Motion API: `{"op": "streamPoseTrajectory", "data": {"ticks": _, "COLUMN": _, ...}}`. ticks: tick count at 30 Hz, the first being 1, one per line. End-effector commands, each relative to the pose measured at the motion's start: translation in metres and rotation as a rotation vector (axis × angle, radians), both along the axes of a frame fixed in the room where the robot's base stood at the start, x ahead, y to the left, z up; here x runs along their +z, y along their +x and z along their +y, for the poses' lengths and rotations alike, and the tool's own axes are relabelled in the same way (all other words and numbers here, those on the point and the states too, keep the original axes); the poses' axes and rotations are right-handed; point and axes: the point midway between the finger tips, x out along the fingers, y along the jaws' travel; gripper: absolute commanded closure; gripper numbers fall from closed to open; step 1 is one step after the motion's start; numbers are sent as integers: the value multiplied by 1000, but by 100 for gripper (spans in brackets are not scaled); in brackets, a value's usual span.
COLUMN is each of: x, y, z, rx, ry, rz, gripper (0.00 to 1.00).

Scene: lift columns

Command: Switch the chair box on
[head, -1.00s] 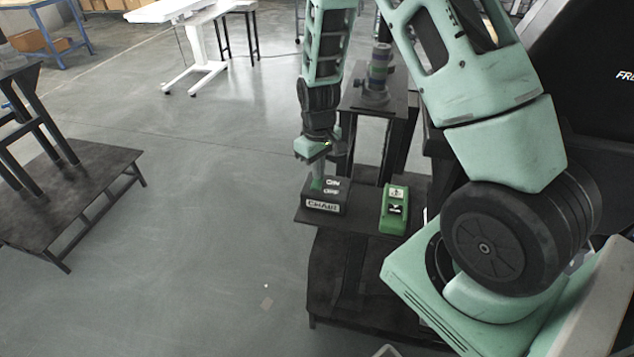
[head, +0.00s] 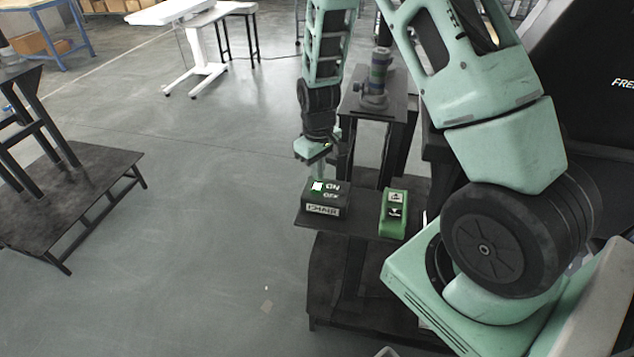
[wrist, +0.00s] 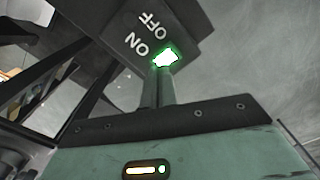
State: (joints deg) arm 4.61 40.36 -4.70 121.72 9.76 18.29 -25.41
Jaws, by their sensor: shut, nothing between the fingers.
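The chair box (head: 325,208) is a dark box labelled CHAIR, with ON and OFF lettering on top. It sits on a small black shelf (head: 362,226). A switch button (head: 318,186) beside the ON lettering glows bright white-green. In the wrist view the lit button (wrist: 165,57) shows just beyond my fingertips, with ON and OFF beside it. My gripper (head: 320,174) is shut and empty, pointing down over the button. In the wrist view my gripper (wrist: 160,72) overlaps the lit button's near edge; I cannot tell whether they touch.
A green box (head: 393,213) stands on the same shelf to the right. A white lift table (head: 195,45) is at the back, and a dark platform (head: 75,185) at left. The floor between is clear.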

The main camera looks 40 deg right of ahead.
Motion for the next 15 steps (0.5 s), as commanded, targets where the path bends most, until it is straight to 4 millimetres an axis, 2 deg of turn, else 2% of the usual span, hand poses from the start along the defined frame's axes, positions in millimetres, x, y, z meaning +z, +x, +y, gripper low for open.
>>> {"op": "streamPoseTrajectory", "data": {"ticks": 1, "x": 8, "y": 0, "z": 0, "rx": 0, "ry": 0, "rz": 0, "gripper": 100}}
{"op": "streamPoseTrajectory", "data": {"ticks": 15, "x": 44, "y": 0, "z": 0, "rx": 0, "ry": 0, "rz": -1, "gripper": 100}}
